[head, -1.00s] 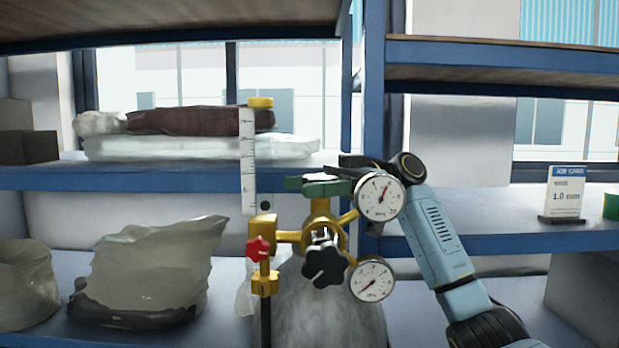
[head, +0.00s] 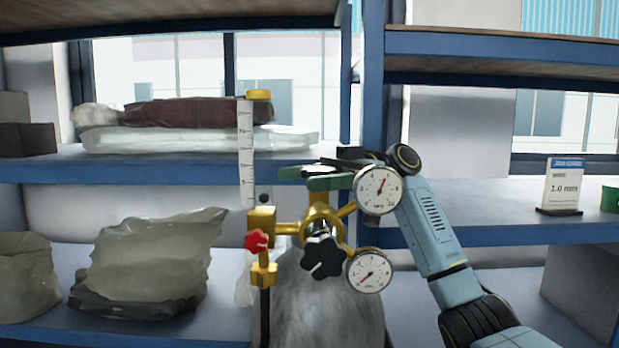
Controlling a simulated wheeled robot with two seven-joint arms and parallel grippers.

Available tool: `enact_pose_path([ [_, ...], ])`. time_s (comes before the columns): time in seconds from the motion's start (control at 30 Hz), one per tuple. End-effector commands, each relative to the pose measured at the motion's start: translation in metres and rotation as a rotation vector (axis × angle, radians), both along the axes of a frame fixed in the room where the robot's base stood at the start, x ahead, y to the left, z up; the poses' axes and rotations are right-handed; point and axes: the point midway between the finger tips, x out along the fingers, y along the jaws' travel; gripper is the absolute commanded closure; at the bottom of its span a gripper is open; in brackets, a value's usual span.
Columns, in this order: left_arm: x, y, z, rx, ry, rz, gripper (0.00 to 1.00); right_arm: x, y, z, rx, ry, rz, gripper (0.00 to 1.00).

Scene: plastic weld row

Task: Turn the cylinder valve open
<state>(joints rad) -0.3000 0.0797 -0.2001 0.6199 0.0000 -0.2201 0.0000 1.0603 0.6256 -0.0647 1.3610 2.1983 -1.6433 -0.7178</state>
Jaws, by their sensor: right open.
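A grey gas cylinder (head: 318,305) stands at the centre, with a brass regulator body (head: 318,222) above it. A green valve handle (head: 330,183) sits at the top, seen nearly edge-on. My right gripper (head: 338,163) is open at the handle's far right side, with its dark fingers pointing left. The upper gauge hides part of it, and I cannot tell whether the fingers touch the handle. Two round white gauges, upper (head: 379,190) and lower (head: 369,271), are on the right. A black star knob (head: 323,256) is in front. My left gripper is not in view.
A flow tube (head: 246,155) with a yellow cap and a red knob (head: 256,241) stand just left of the regulator. Wrapped bundles (head: 200,138) and a translucent bag (head: 150,260) lie on the left shelves. A job card (head: 563,187) stands on the right shelf.

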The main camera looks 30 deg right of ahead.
Motion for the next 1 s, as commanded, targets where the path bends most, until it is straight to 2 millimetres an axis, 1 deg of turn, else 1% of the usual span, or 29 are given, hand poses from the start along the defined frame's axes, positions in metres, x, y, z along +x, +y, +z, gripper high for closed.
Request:
enact_pose_path([
  [0.13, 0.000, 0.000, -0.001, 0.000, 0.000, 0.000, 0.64, 0.000, -0.003, 0.000, 0.000, 0.000, -0.001, 0.28],
  [0.23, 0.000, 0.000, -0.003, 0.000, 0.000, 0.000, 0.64, 0.000, -0.014, 0.000, 0.000, -0.001, -0.002, 0.28],
  [0.37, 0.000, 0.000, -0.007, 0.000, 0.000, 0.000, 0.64, 0.001, -0.038, 0.000, 0.003, -0.001, -0.003, 0.28],
  [0.5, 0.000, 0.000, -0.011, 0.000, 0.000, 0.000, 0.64, 0.001, -0.069, 0.000, 0.003, 0.000, -0.004, 0.28],
  [0.7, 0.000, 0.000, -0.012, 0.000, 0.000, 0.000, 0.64, 0.000, -0.105, 0.001, 0.003, -0.001, -0.002, 0.28],
  [0.9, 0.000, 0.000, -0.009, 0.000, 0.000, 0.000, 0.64, 0.001, -0.125, 0.001, -0.001, 0.001, -0.001, 0.28],
  [1.0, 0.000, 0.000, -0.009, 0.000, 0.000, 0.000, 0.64, 0.001, -0.131, 0.001, 0.000, 0.001, -0.001, 0.28],
])
